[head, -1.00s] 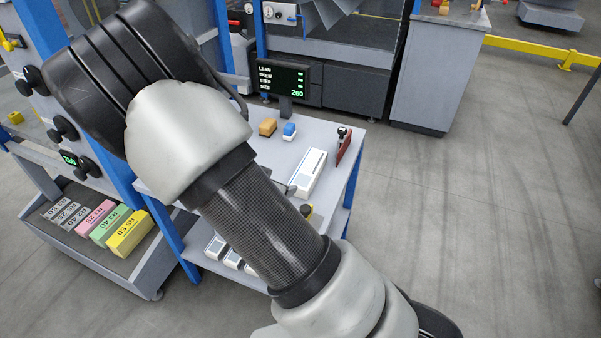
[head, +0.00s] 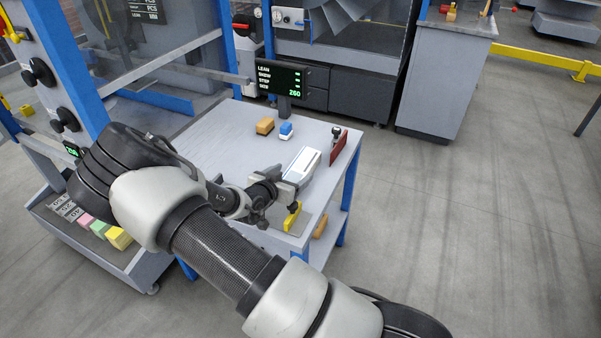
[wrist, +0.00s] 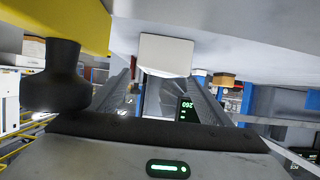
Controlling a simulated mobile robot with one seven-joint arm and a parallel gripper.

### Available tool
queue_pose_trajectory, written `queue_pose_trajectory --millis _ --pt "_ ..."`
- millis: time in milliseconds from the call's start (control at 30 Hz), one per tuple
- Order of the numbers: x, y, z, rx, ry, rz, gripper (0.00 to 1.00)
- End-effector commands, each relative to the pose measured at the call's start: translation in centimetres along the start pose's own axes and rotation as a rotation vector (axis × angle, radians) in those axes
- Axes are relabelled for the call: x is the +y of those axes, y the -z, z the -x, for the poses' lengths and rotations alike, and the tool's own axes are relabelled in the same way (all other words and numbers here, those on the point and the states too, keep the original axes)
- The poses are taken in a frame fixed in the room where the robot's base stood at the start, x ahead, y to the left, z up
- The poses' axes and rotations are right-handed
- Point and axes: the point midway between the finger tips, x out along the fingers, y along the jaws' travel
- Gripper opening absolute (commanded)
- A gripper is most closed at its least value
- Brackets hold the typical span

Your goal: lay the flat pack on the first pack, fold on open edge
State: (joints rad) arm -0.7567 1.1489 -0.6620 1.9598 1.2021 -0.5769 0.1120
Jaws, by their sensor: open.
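My gripper (head: 284,184) is over the right part of the grey table (head: 215,132) in the head view. Its jaws are open, with nothing seen between them. In the wrist view its two dark fingers (wrist: 165,100) point away, and the scene appears upside down. My arm covers the front left of the table, so anything lying there is hidden.
A white device (head: 304,160) and a dark red upright piece (head: 338,146) stand by the gripper. A yellow piece (head: 292,216) is at the front. Tan (head: 265,126) and blue-white (head: 286,131) blocks and a display (head: 283,77) stand behind. The table's back left is clear.

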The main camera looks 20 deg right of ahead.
Motion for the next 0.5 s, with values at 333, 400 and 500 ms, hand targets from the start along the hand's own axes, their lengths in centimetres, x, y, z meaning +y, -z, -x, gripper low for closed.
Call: queue_pose_trajectory --millis 333,400,500 --pt "0.1 -0.1 -3.3 0.0 -0.001 0.0 0.73" --pt "0.1 -0.1 -4.5 0.001 -0.002 -0.001 0.73" --pt "0.1 -0.1 -6.1 0.0 -0.001 0.0 0.73"
